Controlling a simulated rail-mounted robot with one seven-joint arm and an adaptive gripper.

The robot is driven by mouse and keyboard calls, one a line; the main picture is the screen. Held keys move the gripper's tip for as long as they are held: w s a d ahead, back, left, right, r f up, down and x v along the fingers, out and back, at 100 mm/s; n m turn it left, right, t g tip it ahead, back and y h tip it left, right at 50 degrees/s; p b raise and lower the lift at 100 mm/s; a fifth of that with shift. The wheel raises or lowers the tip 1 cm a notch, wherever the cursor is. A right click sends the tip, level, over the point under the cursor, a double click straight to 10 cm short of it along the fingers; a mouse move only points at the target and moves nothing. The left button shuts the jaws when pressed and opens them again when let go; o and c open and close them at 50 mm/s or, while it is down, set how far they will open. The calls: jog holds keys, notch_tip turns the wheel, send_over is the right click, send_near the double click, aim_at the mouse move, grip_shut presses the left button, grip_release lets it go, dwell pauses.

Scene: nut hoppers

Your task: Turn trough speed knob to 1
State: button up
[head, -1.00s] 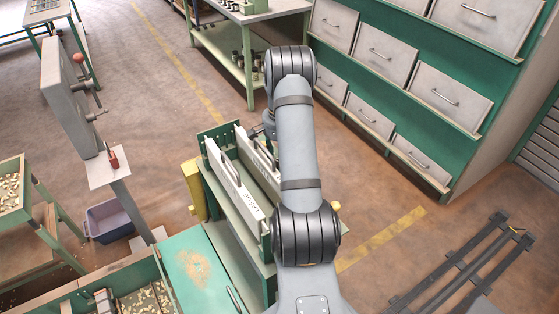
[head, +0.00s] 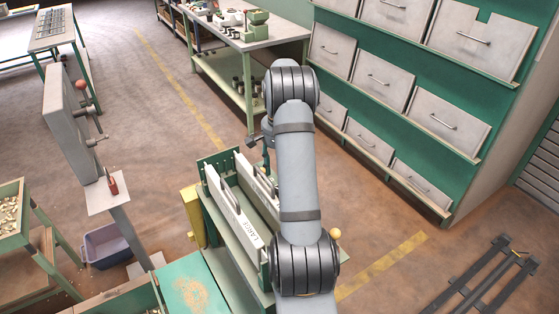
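I cannot pick out a knob marked with trough speeds. A green trough unit (head: 226,270) with white boards inside stands in the middle; one board (head: 238,220) bears lettering that looks like "LARGE". A small yellow ball (head: 335,233) shows just right of my arm, and I cannot tell what it belongs to. My gripper (head: 262,150) is at the far end of the trough unit, mostly hidden behind my arm. Its fingers are too small and covered to read, and no contact is visible.
A grey post with a red-ball lever (head: 82,86) stands at left, above a purple bin (head: 106,245). A green drawer cabinet (head: 470,75) fills the right. A workbench (head: 240,35) stands behind. Floor rails (head: 490,275) lie lower right. Brown floor is open between.

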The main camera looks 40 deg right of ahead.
notch_tip(320, 180, up, 5)
jog(key=shift+r, duration=0.2)
dwell(0.3)
jog(key=f+n+p, duration=0.4)
jog(key=n, duration=0.2)
jog(key=f+n+p, duration=0.4)
jog(key=n+p, duration=0.1)
jog(key=n, duration=0.2)
jog(key=f+n+p, duration=0.4)
jog(key=n+p, duration=0.1)
jog(key=n, duration=0.2)
jog(key=shift+a, duration=0.4)
jog(key=shift+c, duration=0.6)
